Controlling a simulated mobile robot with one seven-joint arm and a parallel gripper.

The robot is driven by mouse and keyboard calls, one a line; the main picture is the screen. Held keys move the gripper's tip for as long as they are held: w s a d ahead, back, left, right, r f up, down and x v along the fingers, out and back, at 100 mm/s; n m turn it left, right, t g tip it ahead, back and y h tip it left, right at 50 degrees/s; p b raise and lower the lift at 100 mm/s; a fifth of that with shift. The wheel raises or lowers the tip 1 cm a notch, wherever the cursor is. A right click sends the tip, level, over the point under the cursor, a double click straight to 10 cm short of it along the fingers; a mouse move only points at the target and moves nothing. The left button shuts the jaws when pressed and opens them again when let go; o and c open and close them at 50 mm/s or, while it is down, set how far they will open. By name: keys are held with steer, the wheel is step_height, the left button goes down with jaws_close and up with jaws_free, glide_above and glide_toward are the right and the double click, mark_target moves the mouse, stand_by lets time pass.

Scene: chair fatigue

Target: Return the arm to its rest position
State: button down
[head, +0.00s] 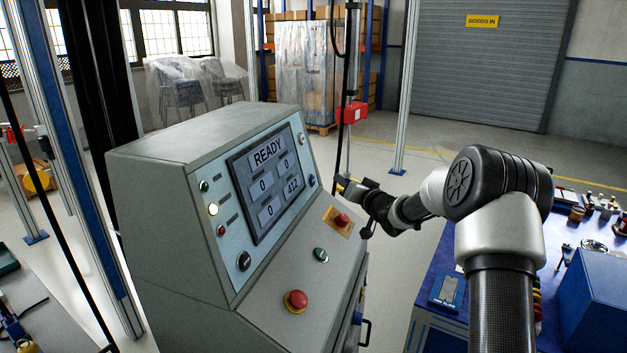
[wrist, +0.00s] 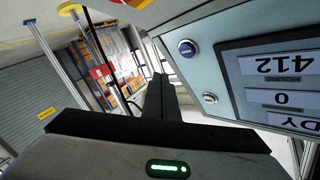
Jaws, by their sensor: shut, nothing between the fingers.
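My arm (head: 497,225) reaches up from the lower right and bends left toward the grey control console. My gripper (head: 343,184) is by the console's right edge, next to the upper right of its panel. Its dark fingers (wrist: 160,97) are together in the wrist view, with nothing between them. The console (head: 150,190) has a screen (head: 270,182) reading READY, zeros and 412. The screen (wrist: 270,85) also shows upside down at the right of the wrist view. I cannot tell whether the gripper touches the console.
Red buttons (head: 296,300) and (head: 342,219) and a green one (head: 321,255) sit on the console's sloped front. A blue workbench (head: 425,290) with tools and a blue box (head: 595,290) lies right. A red box (head: 351,112) hangs on a pole behind the gripper. Open floor lies beyond.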

stand_by(0.4)
steer(key=s+d+r+g+h, duration=0.1)
steer(key=s+r+g+h, duration=0.4)
steer(key=s, duration=0.7)
steer(key=s+d+r+h, duration=0.1)
steer(key=s+r+h, duration=0.1)
steer(key=s+r, duration=0.75)
steer(key=s+a+f+n+g, duration=0.1)
steer(key=s+f+g, duration=0.15)
steer(key=s, duration=0.85)
steer(key=s+a+f+g, duration=0.1)
steer(key=s+f, duration=0.2)
steer(key=s, duration=0.8)
steer(key=s+a+f+n+g, duration=0.1)
steer(key=s+a+f+g, duration=0.15)
steer(key=s, duration=0.85)
step_height(320, 180, up, 19)
steer(key=d+p, duration=0.1)
steer(key=p, duration=1.8)
steer(key=shift+w+t+y+p, duration=0.25)
steer(key=shift+t+y+p, duration=0.05)
steer(key=shift+y+p, duration=0.1)
steer(key=shift+d+f, duration=0.1)
